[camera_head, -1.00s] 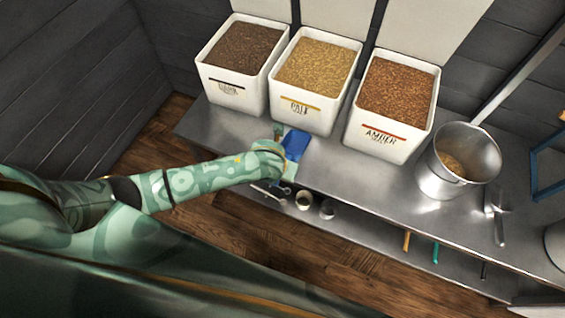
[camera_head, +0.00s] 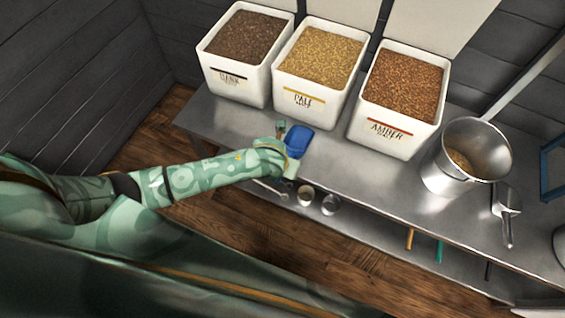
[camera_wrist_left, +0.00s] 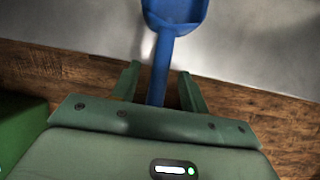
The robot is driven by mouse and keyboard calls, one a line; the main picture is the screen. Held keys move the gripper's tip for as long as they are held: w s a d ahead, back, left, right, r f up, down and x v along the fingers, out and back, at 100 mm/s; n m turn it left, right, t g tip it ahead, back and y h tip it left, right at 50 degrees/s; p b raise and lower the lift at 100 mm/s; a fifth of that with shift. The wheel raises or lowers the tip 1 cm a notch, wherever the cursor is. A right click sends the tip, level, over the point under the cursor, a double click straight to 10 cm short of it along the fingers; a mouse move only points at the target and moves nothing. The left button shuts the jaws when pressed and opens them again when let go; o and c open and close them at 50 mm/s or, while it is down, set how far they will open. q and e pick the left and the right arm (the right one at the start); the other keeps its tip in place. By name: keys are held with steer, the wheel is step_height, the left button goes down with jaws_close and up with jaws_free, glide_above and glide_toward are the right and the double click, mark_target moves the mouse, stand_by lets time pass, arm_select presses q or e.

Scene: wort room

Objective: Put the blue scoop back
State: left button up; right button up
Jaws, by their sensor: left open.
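The blue scoop (camera_head: 298,139) lies at the front part of the steel bench, before the pale malt bin (camera_head: 318,75). In the left wrist view, the scoop (camera_wrist_left: 172,18) has its bowl pointing away and its handle toward my palm. My left gripper (camera_head: 286,149) is at the bench's front edge, by the handle. In the left wrist view, the left gripper (camera_wrist_left: 158,85) is open, with one finger on each side of the handle and gaps visible. The handle's near end is hidden behind the gripper body. My right gripper is not in view.
A dark malt bin (camera_head: 240,55) and an amber malt bin (camera_head: 400,100) flank the pale one. Small cups (camera_head: 305,195) sit below the front edge. The bench before the amber bin is clear.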

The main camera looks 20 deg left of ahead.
arm_select(q)
steer(key=p+v, duration=0.9)
steer(key=v, duration=0.7)
steer(key=shift+p, duration=0.3)
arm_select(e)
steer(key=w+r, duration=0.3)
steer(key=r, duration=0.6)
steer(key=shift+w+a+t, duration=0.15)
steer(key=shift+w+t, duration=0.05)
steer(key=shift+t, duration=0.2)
arm_select(q)
steer(key=shift+s+r, duration=0.1)
steer(key=shift+r, duration=0.05)
